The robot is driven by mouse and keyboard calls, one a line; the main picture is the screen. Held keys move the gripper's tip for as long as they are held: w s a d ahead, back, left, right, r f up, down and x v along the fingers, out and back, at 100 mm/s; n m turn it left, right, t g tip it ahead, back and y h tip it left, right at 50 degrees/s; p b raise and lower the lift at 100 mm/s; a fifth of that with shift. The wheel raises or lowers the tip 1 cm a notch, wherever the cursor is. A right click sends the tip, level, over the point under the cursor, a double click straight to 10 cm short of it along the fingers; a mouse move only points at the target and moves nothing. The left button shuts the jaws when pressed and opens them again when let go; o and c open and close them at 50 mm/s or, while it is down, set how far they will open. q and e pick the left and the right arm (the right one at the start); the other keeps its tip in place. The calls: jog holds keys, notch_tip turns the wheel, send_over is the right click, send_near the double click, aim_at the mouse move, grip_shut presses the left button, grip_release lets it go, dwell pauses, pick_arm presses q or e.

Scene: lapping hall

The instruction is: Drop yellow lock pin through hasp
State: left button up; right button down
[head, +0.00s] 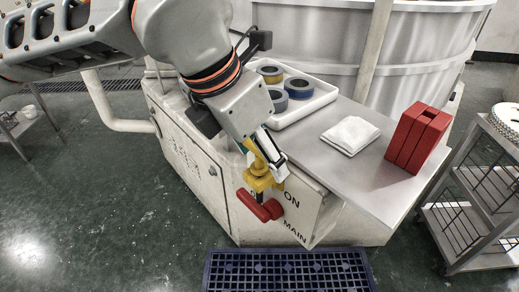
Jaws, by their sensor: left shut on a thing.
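My left gripper (265,158) reaches down from above and is shut on the yellow lock pin (259,168) in front of the white cabinet's corner. Below its fingertips, yellow parts (259,184) sit just above a red switch handle (260,206) on the cabinet's front panel. These seem to include the hasp, but pin and hasp overlap in the same yellow, so I cannot tell whether the pin's tip is inside it. My right gripper is not in view.
On the steel top stand a white tray (330,91) with several rings, a folded white cloth (350,134) and a red block-like holder (417,138). A wire-shelf cart (484,190) stands at right. A blue grid mat (288,270) lies on the floor.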

pick_arm(q)
jog(key=shift+f, duration=0.25)
jog(key=o, duration=1.3)
jog(key=v, duration=1.2)
